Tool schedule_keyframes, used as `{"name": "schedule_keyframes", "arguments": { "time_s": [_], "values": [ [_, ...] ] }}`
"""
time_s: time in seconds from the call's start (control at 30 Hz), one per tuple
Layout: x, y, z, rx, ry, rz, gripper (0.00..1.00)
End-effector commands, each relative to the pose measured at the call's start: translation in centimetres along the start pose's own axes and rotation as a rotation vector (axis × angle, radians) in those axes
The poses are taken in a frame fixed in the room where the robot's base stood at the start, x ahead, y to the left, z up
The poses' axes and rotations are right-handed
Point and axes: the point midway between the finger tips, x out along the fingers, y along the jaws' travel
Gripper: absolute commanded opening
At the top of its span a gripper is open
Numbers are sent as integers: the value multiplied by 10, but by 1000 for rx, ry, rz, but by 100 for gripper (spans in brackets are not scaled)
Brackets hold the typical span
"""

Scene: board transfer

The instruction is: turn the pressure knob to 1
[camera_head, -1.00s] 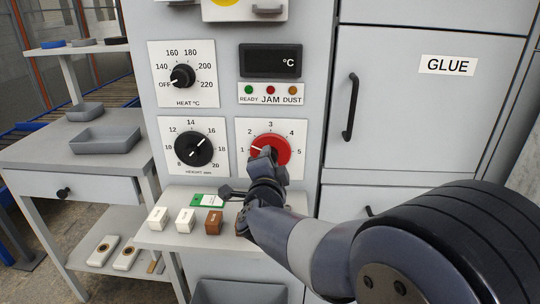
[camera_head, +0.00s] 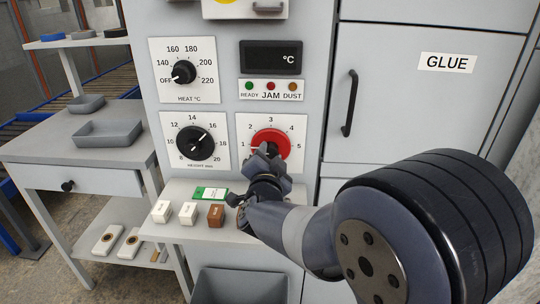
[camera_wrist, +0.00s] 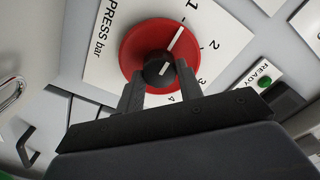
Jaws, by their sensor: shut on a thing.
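The pressure knob (camera_head: 284,140) is a red disc with a black hub, on a white plate marked 1 to 5. In the wrist view, the red disc (camera_wrist: 134,50) and hub (camera_wrist: 157,69) show beside the words "PRESS bar". Its white pointer line lies close to the 1, slightly to the 2 side in that view. My gripper (camera_wrist: 159,88) is shut on the hub, one finger on either side. In the head view, my gripper (camera_head: 268,151) comes from below right and hides the knob's lower middle.
The height knob (camera_head: 195,143) is just left, and the heat knob (camera_head: 184,72) is above that. A ledge below holds white blocks (camera_head: 188,213), a brown block (camera_head: 216,215) and a green-and-white card (camera_head: 210,193). A cabinet door handle (camera_head: 349,103) stands at right.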

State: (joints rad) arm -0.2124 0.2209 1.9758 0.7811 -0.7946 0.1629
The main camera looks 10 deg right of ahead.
Motion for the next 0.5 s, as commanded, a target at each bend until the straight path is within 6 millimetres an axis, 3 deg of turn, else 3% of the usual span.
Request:
{"name": "schedule_keyframes", "arguments": {
  "time_s": [0.2, 0.23, 0.5],
  "values": [
    [0, 1, 1, -3, -2, 1, 12],
    [0, 1, 1, -2, -2, 1, 36],
    [0, 0, 0, -1, -1, 1, 56]
  ]
}}
